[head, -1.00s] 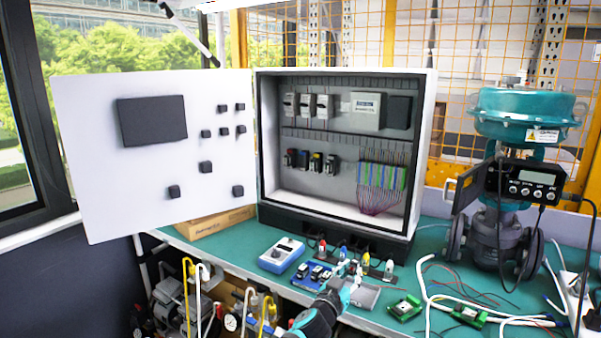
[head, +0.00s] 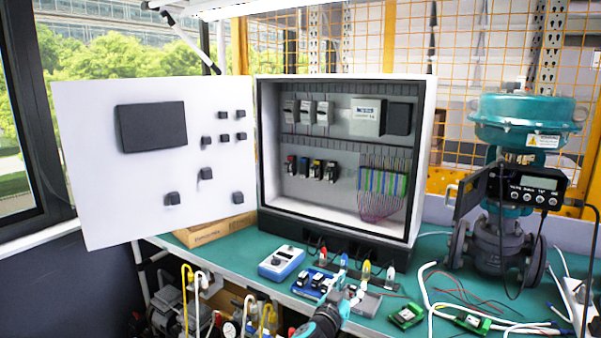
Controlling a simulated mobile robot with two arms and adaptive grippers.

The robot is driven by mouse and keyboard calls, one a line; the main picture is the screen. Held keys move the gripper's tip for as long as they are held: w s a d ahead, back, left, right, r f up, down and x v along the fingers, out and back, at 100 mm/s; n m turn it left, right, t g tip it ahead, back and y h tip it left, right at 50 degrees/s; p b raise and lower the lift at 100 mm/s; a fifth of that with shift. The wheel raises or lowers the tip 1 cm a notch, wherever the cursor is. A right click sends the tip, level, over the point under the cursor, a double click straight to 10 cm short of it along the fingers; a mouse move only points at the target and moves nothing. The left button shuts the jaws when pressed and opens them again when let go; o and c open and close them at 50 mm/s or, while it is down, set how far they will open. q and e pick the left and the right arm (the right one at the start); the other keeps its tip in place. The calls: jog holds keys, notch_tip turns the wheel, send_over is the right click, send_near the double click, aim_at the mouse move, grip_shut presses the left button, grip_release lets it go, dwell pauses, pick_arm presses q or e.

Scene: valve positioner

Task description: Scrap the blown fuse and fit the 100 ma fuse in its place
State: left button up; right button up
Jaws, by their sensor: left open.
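My left gripper (head: 352,291) is open, low over the front of the green bench, at the edge of a grey tray (head: 368,305). The gripper and wrist cover part of this tray. A blue tray (head: 299,291) with small black parts lies just left of the gripper. The open white control cabinet (head: 430,150) stands behind, with a row of colour-marked modules (head: 311,168) and a terminal strip (head: 383,185) inside. I cannot make out the blown fuse or the 100 mA fuse; they are too small or hidden. My right gripper is not in view.
A blue-and-white meter (head: 281,263) stands left of the blue tray. Several colour-tipped upright pieces (head: 366,270) stand behind the gripper. Green circuit boards (head: 406,315), loose wires (head: 460,290) and a large teal valve (head: 526,115) are on the right. The cabinet door (head: 90,170) hangs open left.

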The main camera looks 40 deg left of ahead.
pick_arm(q)
jog(key=v, duration=1.1)
jog(key=shift+s, duration=0.2)
jog(key=s+d+f+g, duration=0.6)
jog(key=s+d+f, duration=0.1)
jog(key=s+f, duration=0.3)
jog(key=s+d+f+m+g+h, duration=0.2)
jog(key=s+d+f+g, duration=0.15)
jog(key=s+d, duration=0.4)
jog(key=s+d+f+m+g+h, duration=0.25)
jog(key=s+d+g, duration=0.25)
jog(key=s, duration=0.6)
notch_tip(320, 180, down, 24)
jog(key=s+p, duration=0.3)
jog(key=s+a+f+g, duration=0.1)
jog(key=s+f, duration=0.5)
jog(key=s, duration=0.1)
jog(key=s+a+f+g+p, duration=0.1)
jog(key=s+a+f, duration=0.1)
jog(key=s+f, duration=0.4)
jog(key=s, duration=0.2)
jog(key=shift+s+a+f+m+p, duration=0.25)
jog(key=shift+a+f+m+p, duration=0.05)
jog(key=shift+f+m, duration=0.1)
